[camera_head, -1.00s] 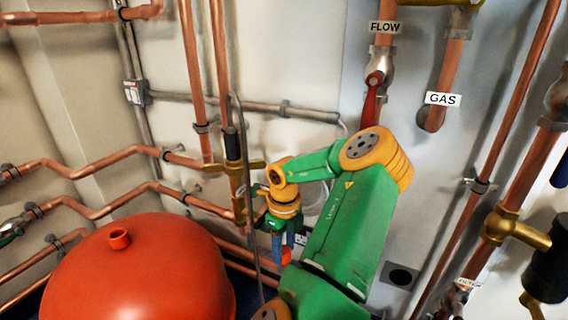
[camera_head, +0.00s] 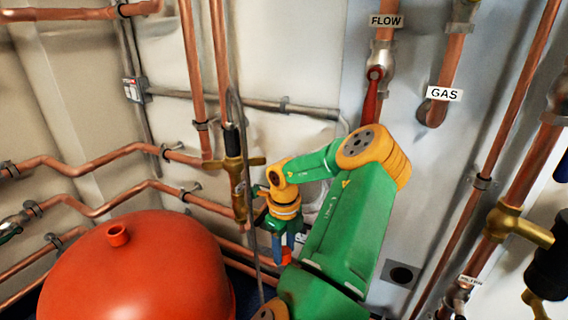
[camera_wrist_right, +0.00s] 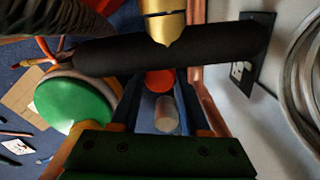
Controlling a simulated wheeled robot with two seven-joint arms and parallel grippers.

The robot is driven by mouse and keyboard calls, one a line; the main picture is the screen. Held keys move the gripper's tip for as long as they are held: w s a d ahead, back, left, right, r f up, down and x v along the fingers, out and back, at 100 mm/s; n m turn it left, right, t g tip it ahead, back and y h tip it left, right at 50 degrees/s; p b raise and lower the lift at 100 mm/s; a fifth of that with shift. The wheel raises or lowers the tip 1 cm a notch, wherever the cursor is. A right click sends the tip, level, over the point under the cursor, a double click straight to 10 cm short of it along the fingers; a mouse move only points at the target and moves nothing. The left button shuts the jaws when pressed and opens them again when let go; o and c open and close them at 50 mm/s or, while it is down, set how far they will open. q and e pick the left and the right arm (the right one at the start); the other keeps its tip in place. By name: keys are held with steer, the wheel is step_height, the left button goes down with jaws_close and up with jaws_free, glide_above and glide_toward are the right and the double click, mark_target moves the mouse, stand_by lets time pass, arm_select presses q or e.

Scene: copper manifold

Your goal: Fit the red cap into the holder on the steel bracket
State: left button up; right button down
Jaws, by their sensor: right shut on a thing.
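The red cap (camera_head: 287,256) is held at the lower end of my right gripper (camera_head: 283,247), which points down beside the brass valve. The gripper's blue fingers are shut on the cap. In the right wrist view, the red cap (camera_wrist_right: 158,80) shows between the fingers of the right gripper (camera_wrist_right: 160,88), with a short grey cylinder nearer the camera. I cannot tell what that cylinder belongs to. I cannot make out the steel bracket or its holder in either view. My left gripper is not in view.
A brass valve (camera_head: 237,163) on a vertical pipe is close left of the gripper. A large red tank (camera_head: 140,275) fills the lower left. A dark bar (camera_wrist_right: 170,50) with a brass tip crosses the right wrist view ahead of the fingers. Copper pipes line the wall.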

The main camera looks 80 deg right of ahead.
steer(key=shift+f, duration=0.2)
steer(key=shift+c, duration=1.5)
jaws_free()
step_height(320, 180, up, 7)
steer(key=p, duration=0.3)
steer(key=shift+r, duration=0.15)
